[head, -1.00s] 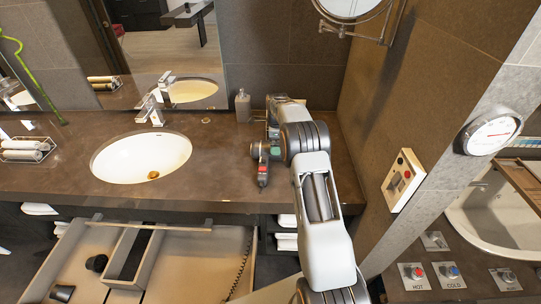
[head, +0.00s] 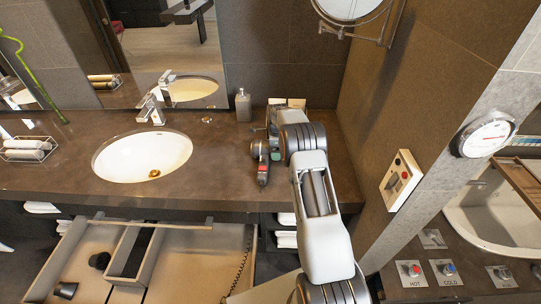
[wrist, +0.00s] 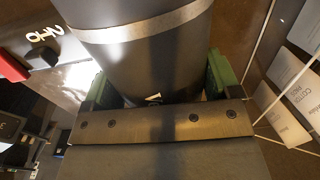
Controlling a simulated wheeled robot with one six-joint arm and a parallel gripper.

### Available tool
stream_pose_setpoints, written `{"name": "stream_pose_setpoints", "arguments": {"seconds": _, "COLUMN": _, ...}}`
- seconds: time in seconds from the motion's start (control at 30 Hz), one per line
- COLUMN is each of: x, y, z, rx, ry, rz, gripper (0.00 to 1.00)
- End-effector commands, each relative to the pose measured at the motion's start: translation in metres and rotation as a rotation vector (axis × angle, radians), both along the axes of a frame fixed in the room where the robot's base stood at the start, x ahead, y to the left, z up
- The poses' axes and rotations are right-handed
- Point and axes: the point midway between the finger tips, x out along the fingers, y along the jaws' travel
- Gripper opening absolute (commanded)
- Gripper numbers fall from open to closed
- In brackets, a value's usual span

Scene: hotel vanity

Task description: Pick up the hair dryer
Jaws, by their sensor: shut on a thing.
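The hair dryer (head: 263,173) is dark with a red part and is at the right side of the vanity counter, partly hidden behind my arm in the head view. In the wrist view its dark, rounded barrel (wrist: 140,55) with a pale band lies between the green pads of my gripper (wrist: 158,85). My gripper is shut on the barrel, with one pad on each side. A red part shows at the left edge of the wrist view. I cannot tell whether the dryer touches the counter.
The sink (head: 142,156) is left of the dryer, with a soap bottle (head: 243,106) behind. An open drawer (head: 190,262) sticks out below the counter. The tiled wall (head: 385,125) is close on the right. White cards (wrist: 284,118) lie beside the gripper.

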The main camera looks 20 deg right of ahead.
Motion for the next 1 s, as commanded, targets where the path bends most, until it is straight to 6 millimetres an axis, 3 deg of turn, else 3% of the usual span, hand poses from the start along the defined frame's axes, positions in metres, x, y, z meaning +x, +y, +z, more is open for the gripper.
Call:
{"name": "stream_pose_setpoints", "arguments": {"seconds": 0.27, "x": 0.000, "y": 0.000, "z": 0.001, "rx": 0.000, "ry": -0.001, "rz": 0.000, "gripper": 0.39}}
{"name": "stream_pose_setpoints", "arguments": {"seconds": 0.67, "x": 0.001, "y": 0.000, "z": 0.008, "rx": 0.000, "ry": -0.003, "rz": 0.000, "gripper": 0.38}}
{"name": "stream_pose_setpoints", "arguments": {"seconds": 0.87, "x": 0.001, "y": 0.000, "z": 0.030, "rx": -0.001, "ry": -0.006, "rz": 0.000, "gripper": 0.38}}
{"name": "stream_pose_setpoints", "arguments": {"seconds": 1.0, "x": -0.014, "y": 0.001, "z": 0.049, "rx": -0.002, "ry": -0.006, "rz": 0.000, "gripper": 0.38}}
